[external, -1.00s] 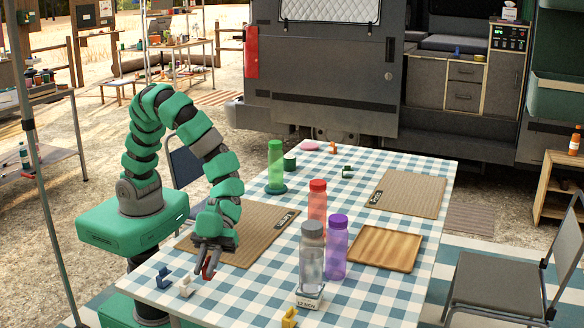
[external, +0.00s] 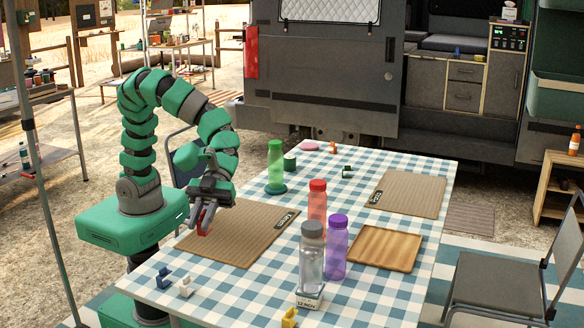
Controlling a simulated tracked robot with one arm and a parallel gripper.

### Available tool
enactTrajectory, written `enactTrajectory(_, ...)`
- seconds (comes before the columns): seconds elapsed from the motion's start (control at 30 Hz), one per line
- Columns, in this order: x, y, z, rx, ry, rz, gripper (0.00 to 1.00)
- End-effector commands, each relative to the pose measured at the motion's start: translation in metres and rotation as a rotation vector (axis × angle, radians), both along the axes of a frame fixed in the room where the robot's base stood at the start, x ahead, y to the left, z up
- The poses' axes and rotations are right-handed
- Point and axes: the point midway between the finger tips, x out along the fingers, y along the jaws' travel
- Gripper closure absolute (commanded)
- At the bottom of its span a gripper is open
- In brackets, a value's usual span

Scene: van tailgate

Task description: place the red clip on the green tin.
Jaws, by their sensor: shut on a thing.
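My gripper (external: 204,217) is shut on the red clip (external: 204,232) and holds it over the left brown ribbed mat. The gap between clip and mat is hard to judge. The green tin (external: 290,164) is a short round thing on the checked cloth near the far edge of the table. It stands to the right of the green bottle (external: 275,160) and beyond my gripper, well apart from it. A small dark green clip (external: 347,172) lies to the right of the tin.
Red (external: 317,203), grey (external: 312,262) and purple (external: 336,250) bottles stand mid-table. A wooden board (external: 384,248) and another ribbed mat (external: 412,193) lie right. Blue (external: 162,278), white (external: 185,287) and yellow (external: 289,318) clips lie near the front.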

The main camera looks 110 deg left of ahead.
Motion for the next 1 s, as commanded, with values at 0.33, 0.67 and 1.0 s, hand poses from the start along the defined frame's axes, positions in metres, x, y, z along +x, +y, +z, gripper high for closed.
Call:
enactTrajectory(0.33,0.029,0.058,0.012,-0.001,-0.003,0.119,1.0)
enactTrajectory(0.67,0.067,0.184,0.017,-0.006,-0.016,0.363,1.0)
enactTrajectory(1.0,0.073,0.34,0.019,-0.003,-0.025,0.657,1.0)
